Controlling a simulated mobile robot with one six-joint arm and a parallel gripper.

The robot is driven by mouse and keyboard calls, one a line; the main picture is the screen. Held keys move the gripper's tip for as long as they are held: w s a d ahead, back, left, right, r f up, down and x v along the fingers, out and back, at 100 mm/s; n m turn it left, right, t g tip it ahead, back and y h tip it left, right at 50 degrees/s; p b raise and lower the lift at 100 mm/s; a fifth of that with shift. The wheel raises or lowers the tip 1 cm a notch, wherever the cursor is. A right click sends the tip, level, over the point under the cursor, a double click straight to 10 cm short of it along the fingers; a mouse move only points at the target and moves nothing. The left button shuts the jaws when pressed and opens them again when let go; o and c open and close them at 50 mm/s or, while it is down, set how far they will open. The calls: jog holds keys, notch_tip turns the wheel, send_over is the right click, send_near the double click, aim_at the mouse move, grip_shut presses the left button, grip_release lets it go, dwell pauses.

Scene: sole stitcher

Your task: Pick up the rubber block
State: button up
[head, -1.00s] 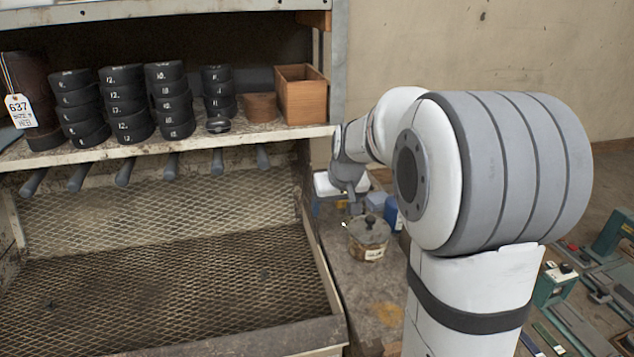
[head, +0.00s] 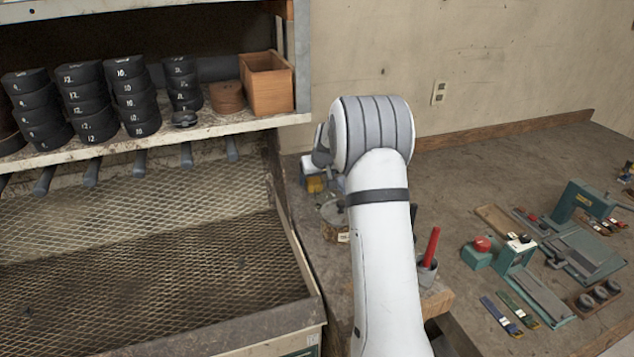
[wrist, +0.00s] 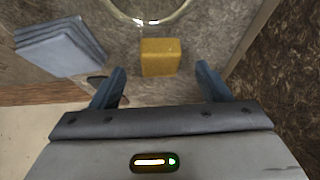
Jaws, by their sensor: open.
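The rubber block appears as a yellow, box-shaped block (wrist: 160,57) near the middle of the wrist view. It also shows in the head view (head: 315,184), partly hidden behind my arm. My gripper (wrist: 161,69) is open, with one blue-grey finger on each side of the block's near edge in the picture. There are gaps between the block and both fingers, and I see no contact. I cannot tell how far the fingertips are above the surface. The gripper is mostly hidden by my arm in the head view.
A round glass container (wrist: 150,12) stands just beyond the block. A stack of blue-grey sheets (wrist: 60,46) lies to its left. In the head view, a lidded jar (head: 333,212) is near my arm, the mesh-lined bin (head: 150,270) is left, and tools lie right.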

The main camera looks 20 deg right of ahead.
aim_at(315, 181)
jog(key=shift+x, duration=1.55)
jog(key=shift+r, duration=0.1)
jog(key=c, duration=1.1)
